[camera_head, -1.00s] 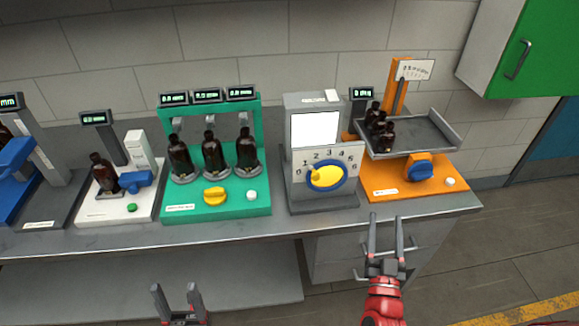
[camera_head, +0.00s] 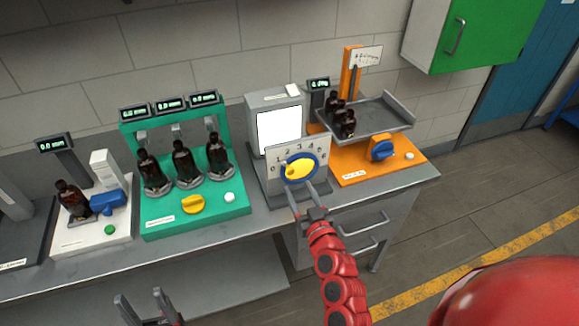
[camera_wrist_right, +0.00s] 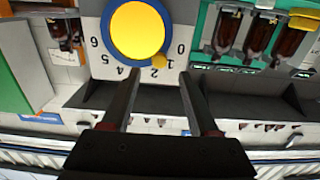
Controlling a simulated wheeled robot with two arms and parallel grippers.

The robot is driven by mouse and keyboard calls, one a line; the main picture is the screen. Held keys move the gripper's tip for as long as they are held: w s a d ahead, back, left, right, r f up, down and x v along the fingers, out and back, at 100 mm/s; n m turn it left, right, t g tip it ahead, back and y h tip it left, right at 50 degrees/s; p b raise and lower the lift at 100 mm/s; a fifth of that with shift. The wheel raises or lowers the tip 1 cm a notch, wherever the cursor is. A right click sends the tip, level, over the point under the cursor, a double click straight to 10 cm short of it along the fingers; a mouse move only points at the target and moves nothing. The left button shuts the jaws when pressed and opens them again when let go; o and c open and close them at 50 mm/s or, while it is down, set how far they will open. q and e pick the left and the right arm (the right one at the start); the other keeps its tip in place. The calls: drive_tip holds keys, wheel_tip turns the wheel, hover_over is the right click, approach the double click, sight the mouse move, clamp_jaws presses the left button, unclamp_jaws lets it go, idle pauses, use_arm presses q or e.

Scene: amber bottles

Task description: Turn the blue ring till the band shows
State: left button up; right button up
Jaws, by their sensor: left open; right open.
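The blue ring (camera_head: 315,160) surrounds a yellow dial face (camera_head: 298,170) on the front of a grey machine, over a plate numbered 0 to 6. The screen (camera_head: 279,131) above it is plain white; no band shows. In the right wrist view the scene is upside down, and the blue ring (camera_wrist_right: 106,43) fills the top middle, with a small yellow knob (camera_wrist_right: 160,61) near the 1. My right gripper (camera_head: 308,191) is open just in front of and below the ring; whether it touches is unclear. My left gripper (camera_head: 139,296) is open and empty, low in front of the bench.
A green stand (camera_head: 195,214) with several amber bottles and a yellow knob is left of the machine. An orange stand (camera_head: 352,177) with a blue knob and tray (camera_head: 372,118) is close on the right. The bench's front edge (camera_head: 260,222) runs below.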

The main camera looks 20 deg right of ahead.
sight(291, 173)
drive_tip(key=w+p, duration=0.2)
drive_tip(key=w, duration=0.5)
drive_tip(key=shift+a+r, duration=0.1)
drive_tip(key=shift+a, duration=0.05)
drive_tip(key=shift+w, duration=0.55)
clamp_jaws()
